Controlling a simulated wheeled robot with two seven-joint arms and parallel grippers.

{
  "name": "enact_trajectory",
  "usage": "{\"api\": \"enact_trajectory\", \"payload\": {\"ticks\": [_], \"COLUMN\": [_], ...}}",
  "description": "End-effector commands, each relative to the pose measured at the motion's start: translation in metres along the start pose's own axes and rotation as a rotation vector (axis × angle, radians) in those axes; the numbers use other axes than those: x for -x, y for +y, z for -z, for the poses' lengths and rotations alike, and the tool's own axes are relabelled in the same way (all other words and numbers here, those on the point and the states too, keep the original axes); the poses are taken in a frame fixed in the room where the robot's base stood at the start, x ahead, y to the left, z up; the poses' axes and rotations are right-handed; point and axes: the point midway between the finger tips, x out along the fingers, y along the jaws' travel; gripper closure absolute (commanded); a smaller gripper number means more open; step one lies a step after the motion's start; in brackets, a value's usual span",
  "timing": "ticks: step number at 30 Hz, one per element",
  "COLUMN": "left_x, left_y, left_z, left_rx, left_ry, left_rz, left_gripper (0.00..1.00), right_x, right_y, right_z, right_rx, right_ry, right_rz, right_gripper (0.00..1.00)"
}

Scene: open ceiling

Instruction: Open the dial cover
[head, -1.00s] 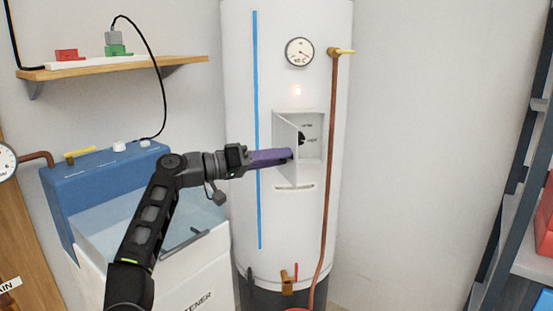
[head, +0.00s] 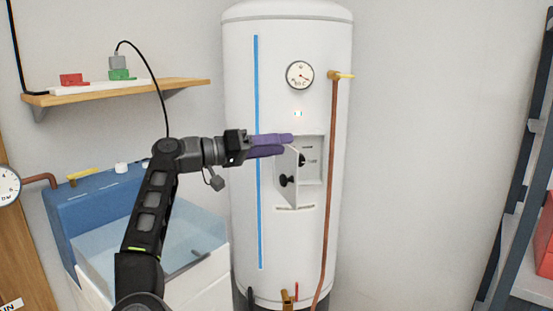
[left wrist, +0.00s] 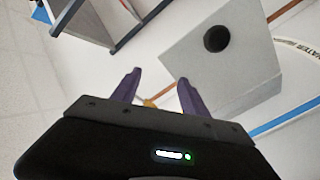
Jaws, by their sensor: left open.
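The dial cover (head: 288,190) is a white hinged door on the front of the white water heater (head: 277,245). It stands swung out to the left of its recess, with a dark knob on its face. A black dial (head: 303,160) shows inside the recess. The cover and its dark round knob also show in the left wrist view (left wrist: 235,72). My left gripper (head: 292,143), with purple fingers, is open and empty at the cover's upper edge; I cannot tell whether it touches. Its two fingers are spread in the left wrist view (left wrist: 158,82). My right gripper is not in view.
A round gauge (head: 300,75) and a copper pipe (head: 330,190) are on the heater. A blue and white softener tank (head: 95,205) stands at the left under a wooden shelf (head: 120,92). A dark rack (head: 515,190) is at the right. The wall between heater and rack is clear.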

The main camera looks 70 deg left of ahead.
Motion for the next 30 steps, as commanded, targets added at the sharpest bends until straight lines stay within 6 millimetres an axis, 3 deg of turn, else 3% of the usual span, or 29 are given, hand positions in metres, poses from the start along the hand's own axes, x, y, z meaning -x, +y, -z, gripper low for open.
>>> {"api": "enact_trajectory", "payload": {"ticks": [11,16,19,22,23,26,27,29,30], "left_x": [0.000,0.000,0.000,-0.018,-0.029,-0.095,-0.122,-0.164,-0.194], "left_y": [0.005,0.003,-0.001,0.004,0.014,0.096,0.134,0.189,0.223], "left_z": [0.006,0.011,0.027,0.041,0.046,0.053,0.047,0.029,0.009], "left_rx": [0.000,0.014,0.035,0.058,0.059,0.005,-0.030,-0.087,-0.125], "left_ry": [0.000,0.022,0.085,0.156,0.177,0.204,0.201,0.184,0.164], "left_rz": [0.000,0.007,0.025,0.027,0.016,-0.032,-0.043,-0.057,-0.065], "left_gripper": [0.48,0.62,0.70,0.78,0.80,0.89,0.92,0.97,1.00], "right_x": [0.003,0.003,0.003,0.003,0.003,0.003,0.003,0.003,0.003], "right_y": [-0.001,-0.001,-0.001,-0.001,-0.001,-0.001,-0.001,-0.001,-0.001], "right_z": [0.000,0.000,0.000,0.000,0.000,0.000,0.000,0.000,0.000], "right_rx": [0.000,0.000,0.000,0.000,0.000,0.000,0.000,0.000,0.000], "right_ry": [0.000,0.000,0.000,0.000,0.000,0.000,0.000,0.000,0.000], "right_rz": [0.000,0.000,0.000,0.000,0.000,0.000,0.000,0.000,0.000], "right_gripper": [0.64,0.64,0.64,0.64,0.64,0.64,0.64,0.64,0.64]}}
